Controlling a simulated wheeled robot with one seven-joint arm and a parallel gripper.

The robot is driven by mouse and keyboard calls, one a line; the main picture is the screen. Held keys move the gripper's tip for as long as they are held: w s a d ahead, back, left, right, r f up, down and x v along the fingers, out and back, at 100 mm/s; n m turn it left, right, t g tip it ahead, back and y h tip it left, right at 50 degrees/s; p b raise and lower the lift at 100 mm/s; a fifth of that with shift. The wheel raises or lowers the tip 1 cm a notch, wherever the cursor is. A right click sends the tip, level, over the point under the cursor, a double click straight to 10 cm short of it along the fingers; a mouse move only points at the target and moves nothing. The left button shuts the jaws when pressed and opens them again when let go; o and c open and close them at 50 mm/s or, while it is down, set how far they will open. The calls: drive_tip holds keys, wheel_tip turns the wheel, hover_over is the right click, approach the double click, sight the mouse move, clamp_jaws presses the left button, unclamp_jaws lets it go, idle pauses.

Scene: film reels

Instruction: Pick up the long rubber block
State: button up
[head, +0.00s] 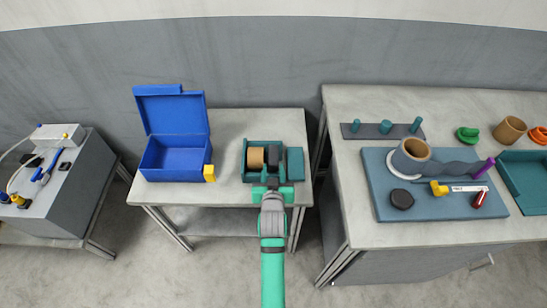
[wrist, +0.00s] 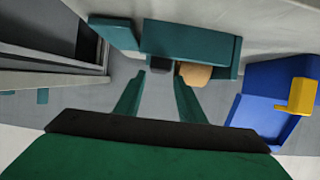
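A dark block (head: 274,156), which looks like the rubber block, sits inside a teal open box (head: 247,172) on the middle table, right of a tan cylinder (head: 256,158). My gripper (head: 272,183) is at the near side of this box in the head view and hides part of its front wall. In the wrist view, my gripper (wrist: 159,78) is open, with its two green fingers apart and nothing between them. Beyond the fingertips show the dark block (wrist: 160,68), the tan cylinder (wrist: 196,75) and the teal box (wrist: 190,42). The block's full length is hidden.
A blue open-lidded box (head: 176,160) with a yellow latch (head: 209,173) stands to the left. A teal lid or panel (head: 295,164) is at the box's right. The right table (head: 365,235) carries a blue board (head: 380,172) with several parts. Bare tabletop lies between the boxes.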

sight(274, 162)
drive_tip(key=x, duration=0.6)
drive_tip(key=shift+w+d+f, duration=0.1)
drive_tip(key=shift+w+f, duration=0.1)
drive_tip(key=shift+f, duration=0.05)
drive_tip(key=shift+s, duration=0.1)
drive_tip(key=shift+c, duration=0.2)
drive_tip(key=c, duration=0.8)
